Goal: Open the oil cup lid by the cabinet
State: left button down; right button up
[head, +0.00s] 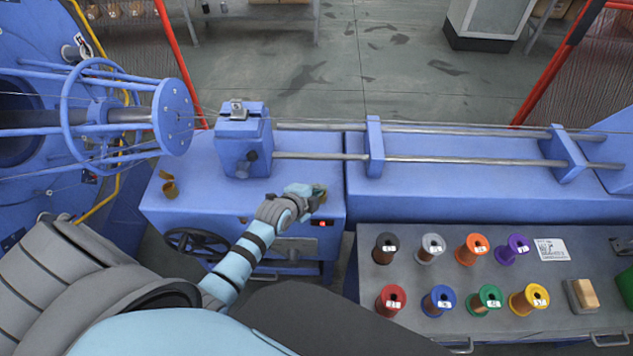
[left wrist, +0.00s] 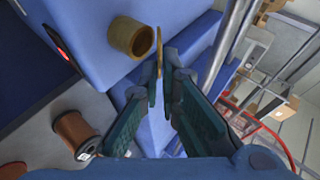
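A brass oil cup (left wrist: 132,37) shows in the left wrist view on the blue machine top, its round mouth uncovered. Its thin lid (left wrist: 160,48) stands upright beside the mouth, seen edge-on. My left gripper (left wrist: 161,72) is nearly closed, with the lid's lower part between its fingertips. In the head view the left gripper (head: 318,197) is over the right front of the blue machine base and mostly hides this cup. A second brass oil cup (head: 169,187) stands at the left of the base with its lid raised. My right gripper is not in view.
A grey cabinet (head: 460,342) with several wire spools stands at the right. A blue block (head: 243,150) and steel rods (head: 470,160) lie behind the gripper. A handwheel (head: 196,245) is at the base's front. The base top between the cups is clear.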

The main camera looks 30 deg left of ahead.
pick_arm(q)
jog(key=w+r+g, duration=0.1)
jog(key=g, duration=0.1)
jog(key=w+a+n+g+h, duration=0.1)
jog(key=g, duration=0.1)
jog(key=shift+w+r, duration=0.1)
jog(key=shift+r, duration=0.3)
jog(key=shift+w+a+r+g+h+b, duration=0.1)
jog(key=shift+w+a+g+h+b, duration=0.15)
jog(key=shift+w+g+h+b, duration=0.35)
jog(key=shift+w+a+r+n+g+h+b, duration=0.15)
jog(key=shift+w+n+g+h+b, duration=0.1)
jog(key=shift+g+b, duration=0.4)
jog(key=shift+w+a+r+n+g+h+b, duration=0.15)
jog(key=shift+n+g+b, duration=0.1)
jog(key=shift+g+b, duration=0.4)
jog(key=shift+f, duration=0.1)
jog(key=c, duration=1.9)
grip_release()
jog(key=shift+o, duration=0.4)
jog(key=shift+w, duration=0.2)
jog(key=shift+a, duration=0.1)
